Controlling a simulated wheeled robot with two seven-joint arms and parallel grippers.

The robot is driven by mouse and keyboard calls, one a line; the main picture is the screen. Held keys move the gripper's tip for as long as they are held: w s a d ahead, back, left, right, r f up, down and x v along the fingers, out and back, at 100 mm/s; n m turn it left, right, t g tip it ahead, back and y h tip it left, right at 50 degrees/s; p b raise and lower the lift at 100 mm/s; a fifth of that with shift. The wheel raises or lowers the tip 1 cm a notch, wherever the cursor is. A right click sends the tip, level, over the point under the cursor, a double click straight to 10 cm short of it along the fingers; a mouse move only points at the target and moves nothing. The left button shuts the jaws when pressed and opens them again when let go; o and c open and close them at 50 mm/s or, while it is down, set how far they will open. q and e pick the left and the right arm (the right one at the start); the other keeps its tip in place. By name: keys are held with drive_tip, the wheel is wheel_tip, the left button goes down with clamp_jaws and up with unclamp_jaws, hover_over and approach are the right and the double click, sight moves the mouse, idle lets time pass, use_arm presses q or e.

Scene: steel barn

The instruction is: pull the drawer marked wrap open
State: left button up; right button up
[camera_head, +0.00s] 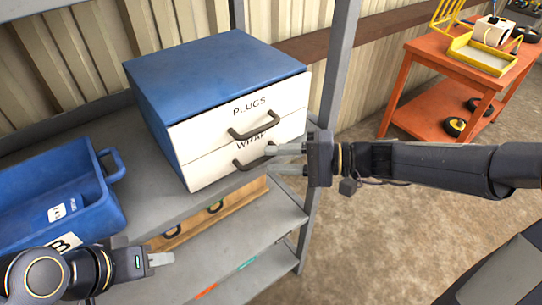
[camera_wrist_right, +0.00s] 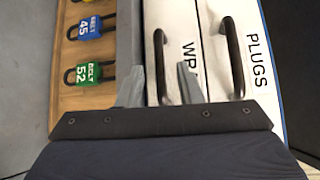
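A blue cabinet (camera_head: 215,68) with two white drawer fronts stands on a grey shelf. The lower drawer, marked WRAP (camera_head: 215,168), is shut, flush below the PLUGS drawer (camera_head: 240,112). Its dark bar handle (camera_head: 250,163) shows partly. My right gripper (camera_head: 287,160) is at that handle's right end. In the right wrist view, its fingers (camera_wrist_right: 160,88) are apart, with the wrap handle (camera_wrist_right: 160,60) between them and gaps visible on both sides. One finger partly covers the WRAP label. My left gripper (camera_head: 160,259) is at lower left, away from the cabinet; its finger gap is not clear.
A blue bin (camera_head: 70,205) stands left of the cabinet on the shelf. A grey post (camera_head: 335,70) rises just right of the cabinet. A wooden board with padlocks (camera_wrist_right: 85,75) is below. An orange cart (camera_head: 425,55) is at the back right; floor before it is clear.

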drive_tip(key=shift+w+a+f, duration=0.15)
drive_tip(key=shift+a, duration=0.8)
drive_tip(key=shift+c, duration=0.4)
clamp_jaws()
